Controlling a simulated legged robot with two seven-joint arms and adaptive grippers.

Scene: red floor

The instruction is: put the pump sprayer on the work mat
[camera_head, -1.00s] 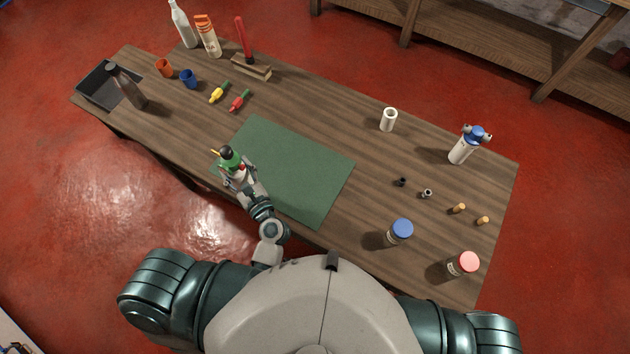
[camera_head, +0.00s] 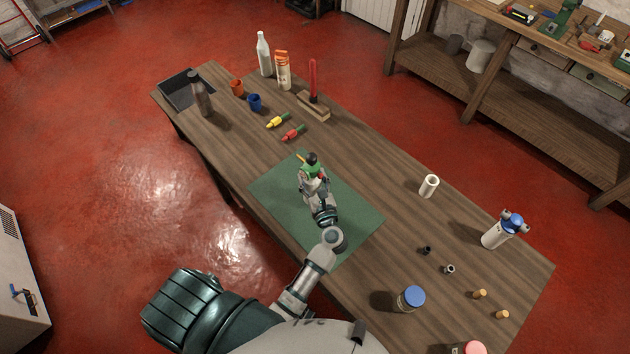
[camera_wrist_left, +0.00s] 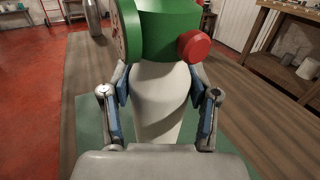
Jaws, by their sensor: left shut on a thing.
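The pump sprayer (camera_head: 311,168) has a white body, a green head and a red knob. It stands roughly upright over the middle of the green work mat (camera_head: 275,192). My left gripper (camera_head: 314,184) is shut around its white body. In the left wrist view the sprayer (camera_wrist_left: 160,100) fills the centre, between the two fingers of my left gripper (camera_wrist_left: 159,90). The mat (camera_wrist_left: 90,135) shows below and beside it. The sprayer's base is hidden by my gripper, so I cannot tell whether it touches the mat. My right gripper is not in view.
A white cylinder (camera_head: 429,186), a blue-topped canister (camera_head: 498,232) and a blue-lidded jar (camera_head: 410,299) stand to the right. A dark bottle (camera_head: 201,95) stands near a tray (camera_head: 171,83) at the left end.

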